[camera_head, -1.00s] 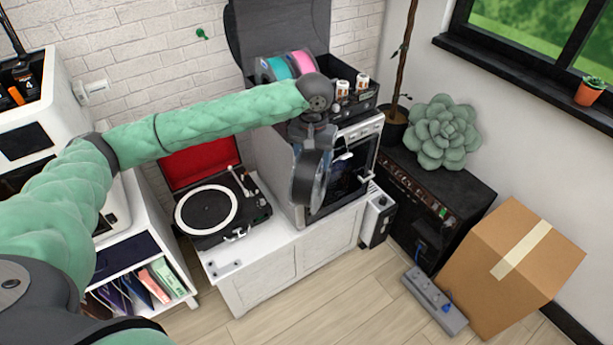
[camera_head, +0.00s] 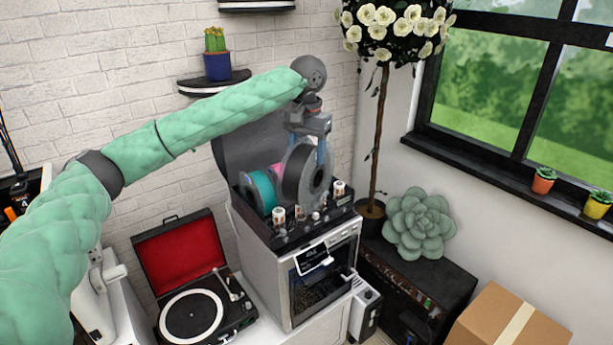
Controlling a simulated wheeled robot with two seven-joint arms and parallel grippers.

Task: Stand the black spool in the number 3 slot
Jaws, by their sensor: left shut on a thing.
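The black spool (camera_head: 293,178), a black ring with grey sides, hangs upright from my left gripper (camera_head: 320,150), which is shut on its upper right rim. The spool is over the tray (camera_head: 287,238) on top of the grey printer (camera_head: 272,272), right of the teal spool (camera_head: 264,190) and the pink spool (camera_head: 277,170). It partly hides the pink spool. I cannot tell whether its lower edge touches the tray. The slots and their numbers cannot be made out. My right gripper is not in view.
The raised dark lid (camera_head: 235,150) stands behind the spools. Small white-and-brown cylinders (camera_head: 339,187) stand along the tray's front and right. A plant stem (camera_head: 379,135) rises right of the printer. An open record player (camera_head: 192,312) is at left, and a shelf with a cactus (camera_head: 216,66) is above.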

